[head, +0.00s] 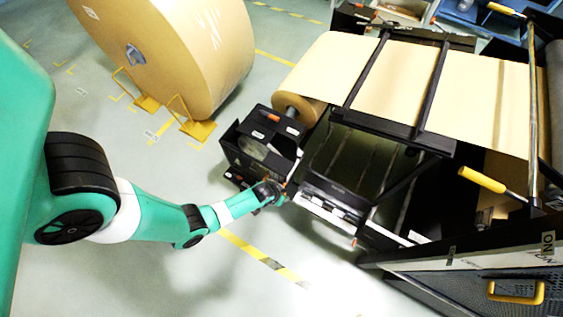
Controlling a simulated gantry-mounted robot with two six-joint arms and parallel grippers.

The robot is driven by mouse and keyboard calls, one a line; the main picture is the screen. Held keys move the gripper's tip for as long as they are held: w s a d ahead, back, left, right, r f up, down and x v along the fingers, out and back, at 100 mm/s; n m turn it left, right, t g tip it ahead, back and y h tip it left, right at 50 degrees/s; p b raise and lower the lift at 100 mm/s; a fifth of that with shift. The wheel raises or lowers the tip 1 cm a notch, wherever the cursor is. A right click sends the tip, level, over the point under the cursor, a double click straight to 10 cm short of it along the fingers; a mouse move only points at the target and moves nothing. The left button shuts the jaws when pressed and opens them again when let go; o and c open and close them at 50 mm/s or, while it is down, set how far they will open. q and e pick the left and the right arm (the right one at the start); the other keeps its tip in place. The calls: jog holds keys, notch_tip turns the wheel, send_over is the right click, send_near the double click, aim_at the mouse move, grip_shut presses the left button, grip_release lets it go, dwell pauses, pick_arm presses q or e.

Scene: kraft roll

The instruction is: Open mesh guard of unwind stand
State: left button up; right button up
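A dark mesh panel (425,287) with a yellow handle (516,293) fills the lower right corner, cut off by the frame edges. It looks like the mesh guard; whether it is shut is unclear. The black-framed stand (432,152) carries a kraft paper web (345,62). My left arm reaches in from the left, and its gripper (284,193) is beside a black box-like unit (262,148) at the stand's near side, far left of the yellow handle. Its fingers are small and dark, so their opening and any contact are unclear. My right gripper is not in view.
A large kraft roll (165,50) stands at the upper left by yellow chocks (198,130). Yellow-gripped levers (482,179) stick out on the right. A black-and-yellow floor line (262,258) crosses the open floor at the bottom centre.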

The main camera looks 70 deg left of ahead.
pick_arm(q)
grip_shut()
dwell(1.4)
